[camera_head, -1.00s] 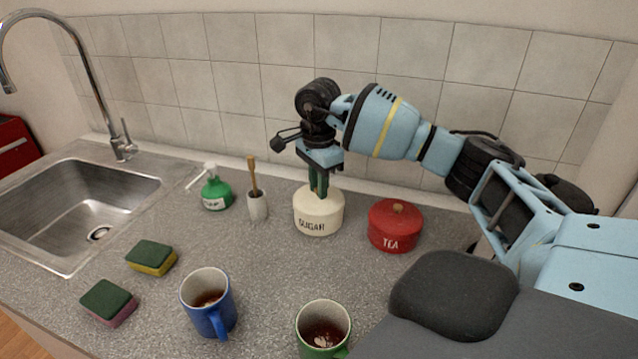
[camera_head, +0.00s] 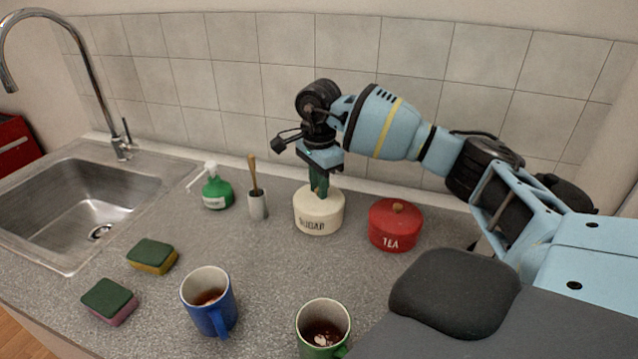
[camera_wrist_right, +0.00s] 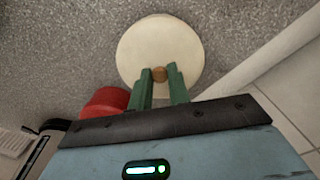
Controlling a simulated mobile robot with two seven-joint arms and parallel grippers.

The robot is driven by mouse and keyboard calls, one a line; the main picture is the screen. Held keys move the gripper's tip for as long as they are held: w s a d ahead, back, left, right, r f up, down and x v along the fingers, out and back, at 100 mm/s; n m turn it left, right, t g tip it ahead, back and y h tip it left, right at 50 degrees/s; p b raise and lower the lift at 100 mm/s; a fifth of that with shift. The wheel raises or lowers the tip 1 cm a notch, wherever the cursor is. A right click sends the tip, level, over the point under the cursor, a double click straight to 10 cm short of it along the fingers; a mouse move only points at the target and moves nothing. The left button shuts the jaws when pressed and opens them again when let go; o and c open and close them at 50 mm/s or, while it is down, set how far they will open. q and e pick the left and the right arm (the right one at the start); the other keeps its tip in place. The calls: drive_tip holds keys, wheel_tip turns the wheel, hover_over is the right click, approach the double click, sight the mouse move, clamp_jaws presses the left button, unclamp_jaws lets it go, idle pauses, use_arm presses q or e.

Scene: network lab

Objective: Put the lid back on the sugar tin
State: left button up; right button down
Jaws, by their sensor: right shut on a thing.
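The cream sugar tin (camera_head: 318,217) stands upright on the counter, its SUGAR label facing me. Its cream lid (camera_wrist_right: 160,38) shows from above in the right wrist view, with a small wooden knob (camera_wrist_right: 159,74). The lid sits on top of the tin; I cannot tell whether it is fully seated. My right gripper (camera_head: 320,192) points down over the tin, its green fingers shut on the knob; the fingers also show in the right wrist view (camera_wrist_right: 160,76). My left gripper is not in view.
A red tea tin (camera_head: 396,226) stands close right of the sugar tin. A green soap bottle (camera_head: 216,191) and a brush holder (camera_head: 257,205) stand to the left. A blue mug (camera_head: 208,303), a green mug (camera_head: 323,328) and two sponges (camera_head: 152,256) are in front. The tiled wall is behind.

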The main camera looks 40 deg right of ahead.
idle(0.6)
idle(0.3)
drive_tip(key=c, duration=1.2)
unclamp_jaws()
drive_tip(key=shift+c, duration=0.2)
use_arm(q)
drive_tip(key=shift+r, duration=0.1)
use_arm(e)
drive_tip(key=shift+o, duration=0.4)
drive_tip(key=o, duration=0.4)
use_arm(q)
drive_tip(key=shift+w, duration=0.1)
use_arm(e)
drive_tip(key=shift+r, duration=0.1)
drive_tip(key=shift+r+p, duration=1.3)
drive_tip(key=shift+r, duration=2.15)
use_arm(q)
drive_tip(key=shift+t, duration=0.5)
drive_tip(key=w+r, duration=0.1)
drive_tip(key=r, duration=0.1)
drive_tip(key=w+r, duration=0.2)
